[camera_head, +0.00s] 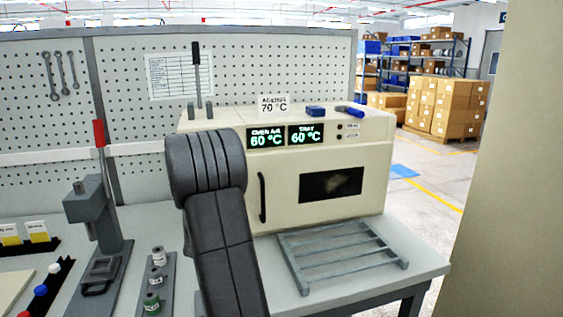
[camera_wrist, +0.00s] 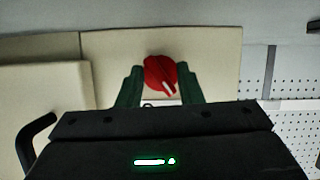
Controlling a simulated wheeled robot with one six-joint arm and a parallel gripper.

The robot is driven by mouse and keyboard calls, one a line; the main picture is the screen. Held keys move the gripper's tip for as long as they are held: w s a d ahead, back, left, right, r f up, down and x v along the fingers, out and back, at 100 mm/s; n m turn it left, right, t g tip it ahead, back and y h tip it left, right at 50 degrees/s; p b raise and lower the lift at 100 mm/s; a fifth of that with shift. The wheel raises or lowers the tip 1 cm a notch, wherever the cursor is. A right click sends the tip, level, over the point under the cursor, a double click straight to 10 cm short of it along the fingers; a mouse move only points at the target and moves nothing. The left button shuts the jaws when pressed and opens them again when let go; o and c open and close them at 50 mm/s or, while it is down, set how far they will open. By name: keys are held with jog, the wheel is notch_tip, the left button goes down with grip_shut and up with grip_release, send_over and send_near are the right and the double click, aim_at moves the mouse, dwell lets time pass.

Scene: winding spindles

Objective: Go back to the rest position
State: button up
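The cream oven (camera_head: 370,165) stands on the bench with its door shut; its displays both read 60 °C. A red knob (camera_wrist: 160,74) with a white mark sits on the oven's cream panel in the wrist view. My gripper (camera_wrist: 161,88) has its two green fingers spread, one on each side of the knob. Whether they touch it is not clear. In the head view my dark arm reaches up before the oven's left part and hides the knob and the gripper.
A grey slatted rack (camera_head: 335,255) lies on the bench before the oven. A press with a red-gripped lever (camera_head: 95,200) and several small bottles (camera_head: 155,275) stand to the left. A pegboard (camera_head: 130,105) rises behind. Floor is open at the right.

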jog(key=shift+d+f+m+y+b, duration=0.15)
jog(key=shift+m+b, duration=0.15)
jog(key=shift+b, duration=0.45)
jog(key=shift+a+f+m+y+b, duration=0.15)
jog(key=shift+m+b, duration=0.15)
jog(key=shift+b, duration=0.45)
jog(key=shift+d+r, duration=0.1)
jog(key=shift+r, duration=0.05)
jog(key=shift+r+b, duration=0.15)
jog(key=shift+b, duration=0.2)
